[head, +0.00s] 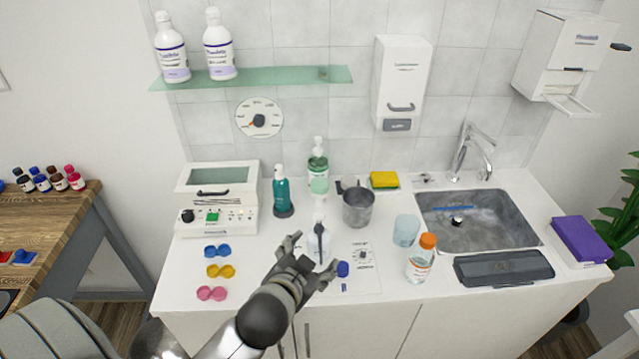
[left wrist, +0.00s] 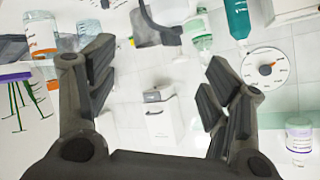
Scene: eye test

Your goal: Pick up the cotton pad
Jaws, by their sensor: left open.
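I cannot make out a cotton pad in either view. My left gripper (head: 312,257) is over the front middle of the white counter (head: 390,312), with its fingers apart. The left wrist view shows its two fingers (left wrist: 158,85) spread, with nothing between them that they touch. A pale bottle (head: 312,246) stands just behind the fingers in the head view, partly hidden by them. A blue-capped thing (head: 342,269) shows at the right finger; I cannot tell whether they touch. My right gripper is not in view.
Behind are a grey metal mug (head: 357,208), a green pump bottle (head: 318,172) and a teal bottle (head: 283,193). At right are a glass (head: 406,230), an orange-capped bottle (head: 421,262), a dark case (head: 503,267) and the sink (head: 475,238). Coloured lens cases (head: 220,271) lie left.

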